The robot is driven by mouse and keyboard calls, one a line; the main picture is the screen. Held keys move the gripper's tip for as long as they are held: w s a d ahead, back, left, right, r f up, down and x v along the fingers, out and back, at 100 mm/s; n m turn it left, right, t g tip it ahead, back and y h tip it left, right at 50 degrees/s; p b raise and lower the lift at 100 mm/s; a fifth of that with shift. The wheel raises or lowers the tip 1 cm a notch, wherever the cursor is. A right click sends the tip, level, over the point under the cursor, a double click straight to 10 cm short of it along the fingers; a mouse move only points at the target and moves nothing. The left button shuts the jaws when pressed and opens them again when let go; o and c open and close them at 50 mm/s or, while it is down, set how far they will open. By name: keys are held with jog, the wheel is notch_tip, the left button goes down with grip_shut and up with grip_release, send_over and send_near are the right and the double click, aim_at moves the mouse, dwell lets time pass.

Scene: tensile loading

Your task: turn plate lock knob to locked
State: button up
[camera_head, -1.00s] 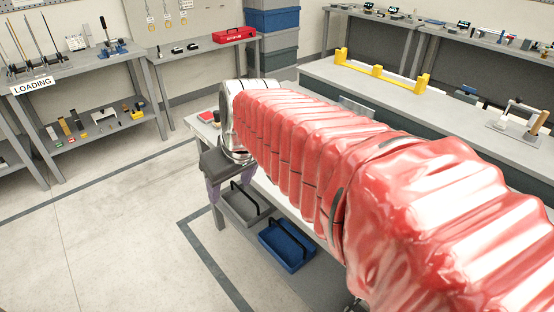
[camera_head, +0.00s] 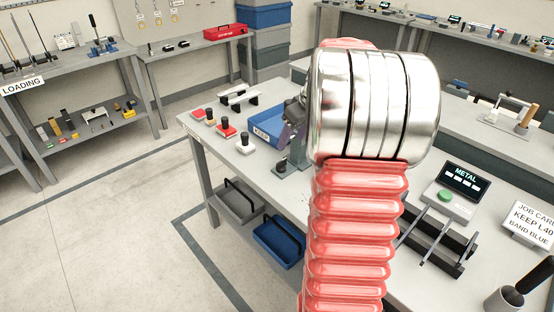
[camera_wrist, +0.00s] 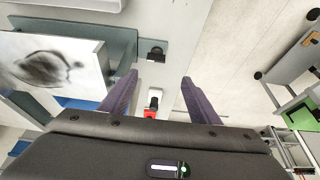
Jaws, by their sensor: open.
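A small black knob (camera_wrist: 156,53) shows in the wrist view on a grey-green base, just beyond and between my fingertips; it appears to be the plate lock knob. In the head view a dark knob (camera_head: 281,167) stands at the base of a grey fixture (camera_head: 298,162), partly hidden by my arm. I cannot tell its lock position. My gripper (camera_wrist: 160,76) has two purple fingers spread apart with nothing held between them. In the head view my gripper (camera_head: 289,133) is mostly hidden behind my silver wrist, above the fixture.
Black-topped blocks (camera_head: 227,127) and a blue KEEP tray (camera_head: 268,127) are on the bench left of my arm. A METAL display (camera_head: 464,181), a rack of dark bars (camera_head: 436,241) and a job card (camera_head: 532,228) are to its right. Open floor lies left.

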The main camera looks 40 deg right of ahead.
aim_at(282, 162)
jog(key=shift+d+f, duration=0.2)
jog(key=shift+d, duration=0.35)
jog(key=shift+f, duration=0.1)
jog(key=x, duration=1.3)
jog(key=shift+w+f, duration=0.15)
jog(key=shift+f, duration=0.1)
jog(key=c, duration=1.1)
